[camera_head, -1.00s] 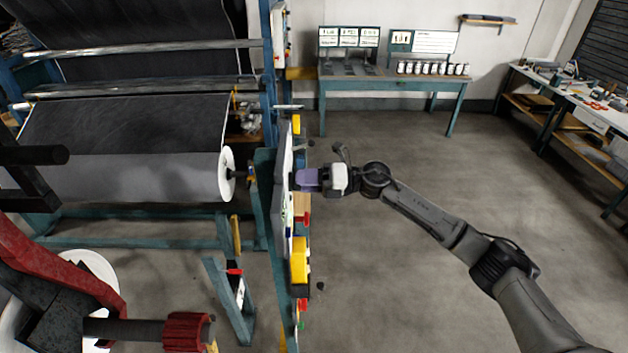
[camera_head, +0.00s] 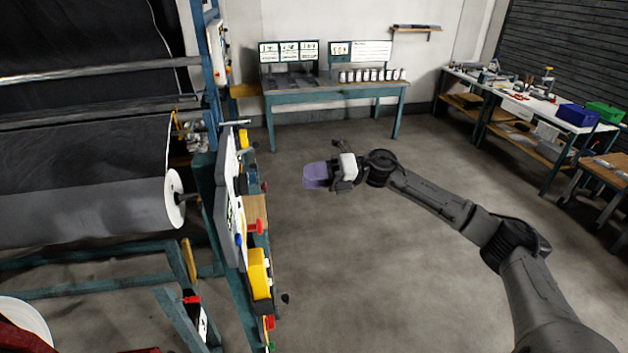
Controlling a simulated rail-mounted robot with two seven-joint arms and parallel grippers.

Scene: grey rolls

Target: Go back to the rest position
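My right gripper (camera_head: 320,175) is in the middle of the head view, at the end of my grey arm that comes in from the lower right. It hangs over open floor, to the right of the control panel (camera_head: 230,190) and apart from it. A purple see-through shape sits at its fingertip end. I cannot make out the fingers or whether they are open. My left gripper is not in view.
The machine with the grey roll (camera_head: 90,190) and teal frame stands at left. A teal bench (camera_head: 335,92) stands at the back wall. Workbenches (camera_head: 520,100) line the right side. The floor (camera_head: 360,270) between is clear.

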